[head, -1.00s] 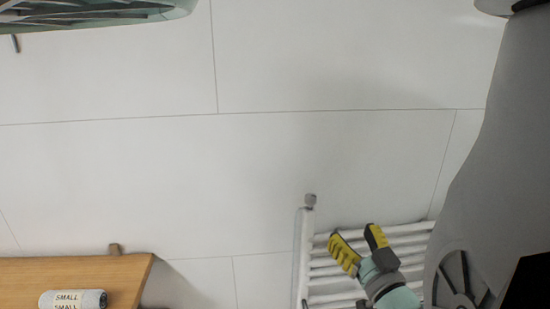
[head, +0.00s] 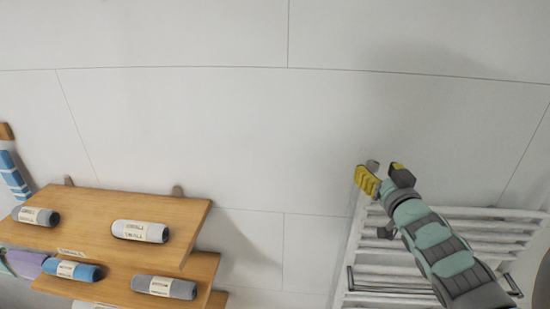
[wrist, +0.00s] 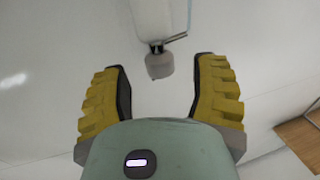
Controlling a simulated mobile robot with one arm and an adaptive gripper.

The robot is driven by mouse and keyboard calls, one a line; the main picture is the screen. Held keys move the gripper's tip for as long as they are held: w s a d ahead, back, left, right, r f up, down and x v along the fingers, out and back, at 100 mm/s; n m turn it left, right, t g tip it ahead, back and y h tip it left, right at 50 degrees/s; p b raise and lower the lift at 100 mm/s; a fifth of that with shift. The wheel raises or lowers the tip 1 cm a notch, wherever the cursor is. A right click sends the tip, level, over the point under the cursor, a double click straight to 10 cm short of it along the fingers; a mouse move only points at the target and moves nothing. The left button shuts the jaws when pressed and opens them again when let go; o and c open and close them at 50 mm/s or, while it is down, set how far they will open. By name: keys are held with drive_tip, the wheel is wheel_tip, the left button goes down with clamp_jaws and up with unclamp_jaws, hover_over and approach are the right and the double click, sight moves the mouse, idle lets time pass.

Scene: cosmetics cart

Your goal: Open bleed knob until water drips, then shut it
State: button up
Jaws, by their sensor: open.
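The bleed knob (head: 372,166) is a small grey cap at the top left corner of the white towel radiator (head: 385,268). In the wrist view the knob (wrist: 159,65) hangs from a white tube end at top middle. My gripper (head: 382,172) is open, with its yellow ribbed fingers close to the knob. In the wrist view the knob appears between the tips of my gripper (wrist: 158,75), with a gap on both sides. I cannot tell whether it is fully between them in depth. No water shows.
Wooden shelves (head: 190,205) with rolled, labelled towels stand at the lower left of the head view. A shelf corner (wrist: 305,135) also shows at right in the wrist view. The pale tiled wall (head: 200,110) behind is bare.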

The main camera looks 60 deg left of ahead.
sight(369, 161)
drive_tip(key=b+x, duration=0.1)
drive_tip(key=x, duration=0.2)
drive_tip(key=shift+a+f, duration=0.15)
drive_tip(key=shift+a, duration=0.15)
drive_tip(key=shift+w+a, duration=0.25)
drive_tip(key=shift+a, duration=0.25)
drive_tip(key=shift+w, duration=0.1)
clamp_jaws()
drive_tip(key=shift+r, duration=0.2)
